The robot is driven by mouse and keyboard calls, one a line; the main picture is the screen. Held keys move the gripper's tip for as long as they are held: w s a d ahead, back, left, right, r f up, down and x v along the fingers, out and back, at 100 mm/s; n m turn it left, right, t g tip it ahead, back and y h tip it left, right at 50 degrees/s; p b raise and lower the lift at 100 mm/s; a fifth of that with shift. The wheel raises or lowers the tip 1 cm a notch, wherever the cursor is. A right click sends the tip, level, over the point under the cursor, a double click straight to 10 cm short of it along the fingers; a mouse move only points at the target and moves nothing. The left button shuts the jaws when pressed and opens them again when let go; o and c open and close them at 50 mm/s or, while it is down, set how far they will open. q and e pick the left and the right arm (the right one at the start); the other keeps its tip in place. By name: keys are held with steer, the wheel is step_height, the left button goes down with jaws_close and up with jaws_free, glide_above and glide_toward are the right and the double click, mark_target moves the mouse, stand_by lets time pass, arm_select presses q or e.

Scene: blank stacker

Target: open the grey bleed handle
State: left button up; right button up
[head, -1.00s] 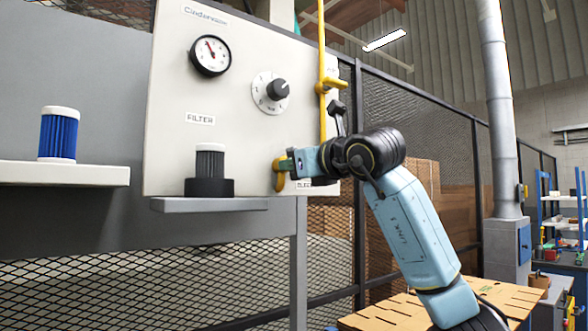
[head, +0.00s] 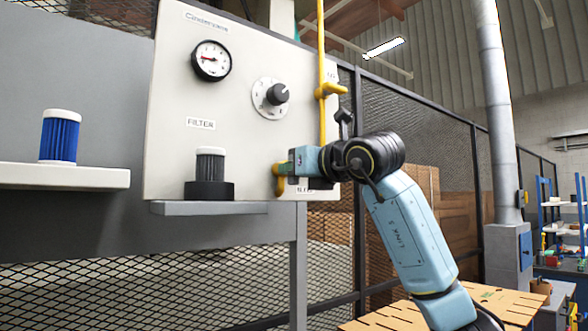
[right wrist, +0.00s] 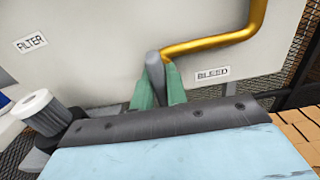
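The grey bleed handle (right wrist: 154,66) stands between the green fingers of my right gripper (right wrist: 159,88) in the right wrist view. The fingers are closed on it from both sides, and its lower part is hidden. The BLEED label (right wrist: 212,73) is on the panel just right of it. In the head view my right gripper (head: 286,168) is at the lower right of the white panel (head: 240,140), beside the lower end of the yellow pipe (head: 322,105). The handle cannot be made out there. My left gripper is not in view.
A pressure gauge (head: 211,61) and a dial knob (head: 277,94) are on the panel. A filter (head: 210,165) stands in a black base on a shelf below. A blue filter (head: 60,137) stands on a white shelf (head: 66,177) at left. Mesh fencing is behind.

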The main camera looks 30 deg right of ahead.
steer(key=o, duration=0.4)
steer(key=shift+c, duration=0.2)
steer(key=s+d+b, duration=0.1)
steer(key=s+b, duration=0.1)
steer(key=s, duration=1.1)
steer(key=shift+s+b, duration=0.25)
steer(key=shift+b, duration=0.1)
